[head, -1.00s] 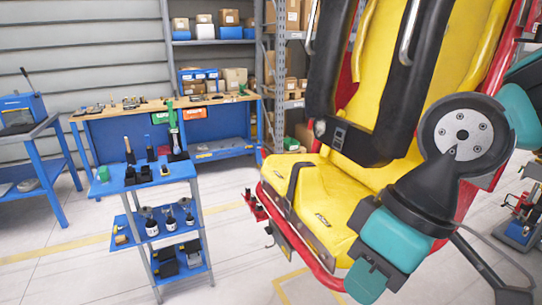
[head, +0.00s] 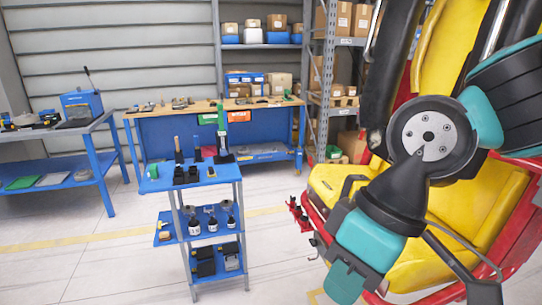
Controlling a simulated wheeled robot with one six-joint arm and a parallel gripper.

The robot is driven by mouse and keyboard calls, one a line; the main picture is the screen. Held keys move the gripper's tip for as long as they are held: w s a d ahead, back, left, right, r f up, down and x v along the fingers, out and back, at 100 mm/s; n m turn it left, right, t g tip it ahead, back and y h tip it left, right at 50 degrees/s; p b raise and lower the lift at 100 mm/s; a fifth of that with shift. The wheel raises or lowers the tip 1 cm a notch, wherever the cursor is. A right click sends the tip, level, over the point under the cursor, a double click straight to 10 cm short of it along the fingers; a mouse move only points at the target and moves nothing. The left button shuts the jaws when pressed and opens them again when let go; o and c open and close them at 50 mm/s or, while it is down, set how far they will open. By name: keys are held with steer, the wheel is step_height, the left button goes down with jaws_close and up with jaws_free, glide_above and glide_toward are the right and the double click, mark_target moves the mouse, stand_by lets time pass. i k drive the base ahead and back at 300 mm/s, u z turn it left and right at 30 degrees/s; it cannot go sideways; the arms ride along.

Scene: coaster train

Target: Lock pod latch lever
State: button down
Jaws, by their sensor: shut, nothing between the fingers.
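The pod is a yellow seat (head: 335,185) in a red shell, cut off by the right edge of the head view. A black padded restraint (head: 383,85) stands over it. Small red fittings (head: 299,213) stick out at the seat's lower left side, with a dark hook-like part below them. I cannot tell whether one of these is the latch lever, or how it is set. My teal and black arm crosses in front of the seat and hides much of it. My gripper does not show clearly in this view.
A blue tool trolley (head: 205,182) with black tools and bottles stands left of the pod. A blue workbench (head: 160,130) and grey shelving (head: 328,60) line the back. Another blue table (head: 80,145) is at the left. The floor between trolley and seat is clear.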

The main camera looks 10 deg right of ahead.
mark_target(311, 163)
steer(key=u, duration=0.7)
steer(key=i, duration=1.15)
steer(key=u, duration=0.3)
steer(key=i, duration=0.95)
steer(key=z, duration=1.25)
steer(key=i, duration=0.95)
steer(key=z, duration=0.95)
